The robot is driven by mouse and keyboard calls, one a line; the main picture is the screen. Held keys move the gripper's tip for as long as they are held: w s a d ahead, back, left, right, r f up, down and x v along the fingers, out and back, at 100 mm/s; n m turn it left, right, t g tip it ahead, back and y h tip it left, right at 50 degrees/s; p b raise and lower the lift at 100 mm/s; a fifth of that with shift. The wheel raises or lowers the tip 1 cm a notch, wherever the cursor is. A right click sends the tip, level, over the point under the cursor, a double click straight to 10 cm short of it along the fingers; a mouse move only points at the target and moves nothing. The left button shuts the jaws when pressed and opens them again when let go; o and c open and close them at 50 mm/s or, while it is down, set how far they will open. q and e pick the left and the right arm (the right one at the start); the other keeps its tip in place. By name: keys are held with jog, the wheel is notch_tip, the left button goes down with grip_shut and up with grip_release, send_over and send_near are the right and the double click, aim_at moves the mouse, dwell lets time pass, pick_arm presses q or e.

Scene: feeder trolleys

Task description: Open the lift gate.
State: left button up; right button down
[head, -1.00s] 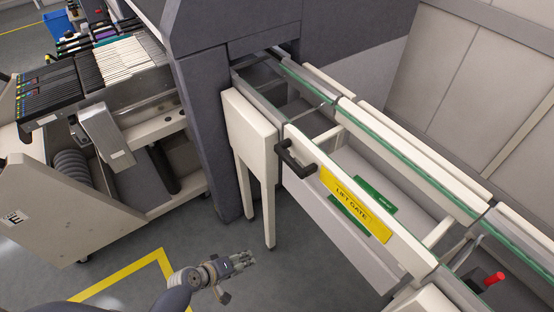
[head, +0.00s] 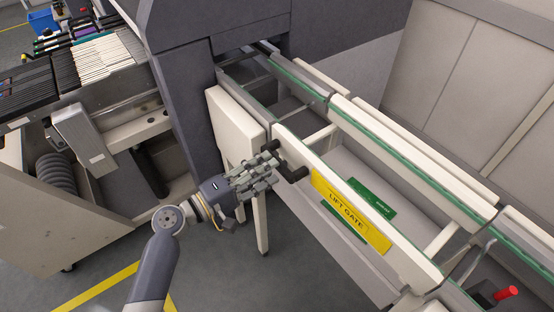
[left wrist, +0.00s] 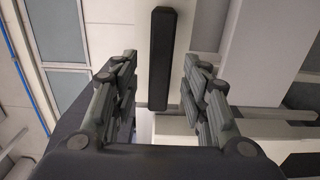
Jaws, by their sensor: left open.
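The lift gate (head: 409,256) is a cream rail section with a yellow "LIFT GATE" label (head: 345,212), lying level in line with the conveyor in the head view. A black bar handle (head: 297,174) sticks out at its left end. My left gripper (head: 268,172) is open at the handle, its fingers overlapping part of it. In the left wrist view the black handle (left wrist: 162,60) stands upright between the two spread fingers of my left gripper (left wrist: 160,85), with a gap on each side. My right gripper is not in view.
A cream panel on legs (head: 235,130) stands just left of the gate, beside the dark machine post. A feeder trolley (head: 60,205) stands at the left. A red knob (head: 507,292) is at the lower right. Grey floor is open in front.

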pick_arm(q)
jog(key=shift+x, duration=2.05)
grip_shut()
